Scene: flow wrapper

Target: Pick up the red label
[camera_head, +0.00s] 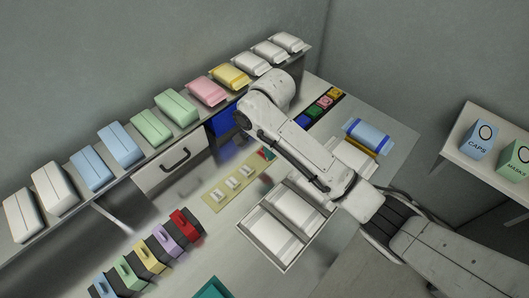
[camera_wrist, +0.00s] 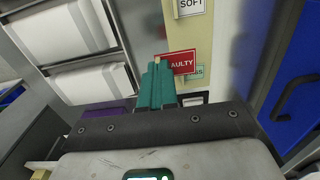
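The red label (camera_wrist: 184,62) shows in the wrist view with white letters reading "AULTY"; its left end is hidden behind my gripper's teal fingers. A small patch of red (camera_head: 271,152) shows at the far end of the beige strip in the head view, partly covered by my arm. My gripper (camera_wrist: 157,62) has its teal fingers close together, just left of the label's visible part. I cannot tell whether the fingers touch the label or have anything between them.
The beige strip (camera_head: 213,207) also carries several white labels, one reading "SOFT" (camera_wrist: 191,7). A tray (camera_head: 282,262) of white packs lies right of it. A drawer front with a dark handle (camera_head: 174,159) and a blue bin (camera_head: 222,121) stand behind. Coloured holders (camera_head: 150,255) line the front left.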

